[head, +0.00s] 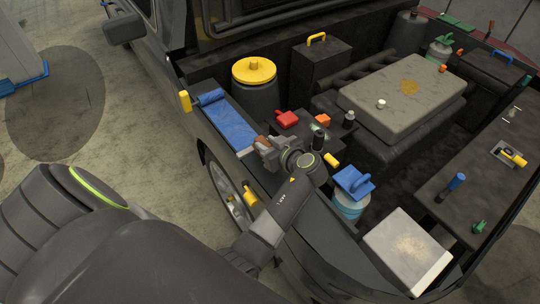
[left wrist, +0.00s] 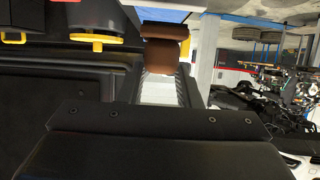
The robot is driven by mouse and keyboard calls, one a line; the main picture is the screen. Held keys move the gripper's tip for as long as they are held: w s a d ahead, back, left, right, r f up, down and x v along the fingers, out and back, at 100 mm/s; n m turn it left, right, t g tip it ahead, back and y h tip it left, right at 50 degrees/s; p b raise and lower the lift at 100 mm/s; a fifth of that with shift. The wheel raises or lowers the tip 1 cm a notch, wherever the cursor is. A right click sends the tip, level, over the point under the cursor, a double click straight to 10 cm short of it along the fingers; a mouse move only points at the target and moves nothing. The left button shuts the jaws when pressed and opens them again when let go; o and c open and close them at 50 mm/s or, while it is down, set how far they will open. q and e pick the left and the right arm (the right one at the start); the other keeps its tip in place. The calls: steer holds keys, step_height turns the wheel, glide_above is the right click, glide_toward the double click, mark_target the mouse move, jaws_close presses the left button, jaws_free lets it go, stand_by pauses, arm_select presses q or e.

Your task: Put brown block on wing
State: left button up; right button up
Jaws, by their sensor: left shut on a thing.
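My left gripper (head: 263,144) is shut on the brown block (head: 261,139), just beyond the near right end of the blue mat. The block shows well in the left wrist view (left wrist: 162,52), at the upper middle between the fingers. It is partly hidden by the fingers in the head view. The wing (head: 204,124) is the dark side panel of the vehicle, with a long blue mat (head: 229,122) on it. I cannot tell if the block touches the mat. My right gripper is not in view.
A dark can with a yellow lid (head: 254,70) stands behind the mat. A yellow piece (head: 185,101) is at the mat's left.

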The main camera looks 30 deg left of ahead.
arm_select(q)
steer(key=shift+f, duration=1.1)
steer(key=shift+f+p, duration=0.4)
steer(key=shift+f, duration=1.25)
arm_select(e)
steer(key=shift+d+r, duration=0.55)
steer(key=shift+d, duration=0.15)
arm_select(q)
steer(key=shift+d, duration=0.1)
steer(key=shift+f+b, duration=0.2)
steer(key=shift+b, duration=0.1)
steer(key=o, duration=0.8)
steer(key=shift+c, duration=0.2)
steer(key=shift+o, duration=1.2)
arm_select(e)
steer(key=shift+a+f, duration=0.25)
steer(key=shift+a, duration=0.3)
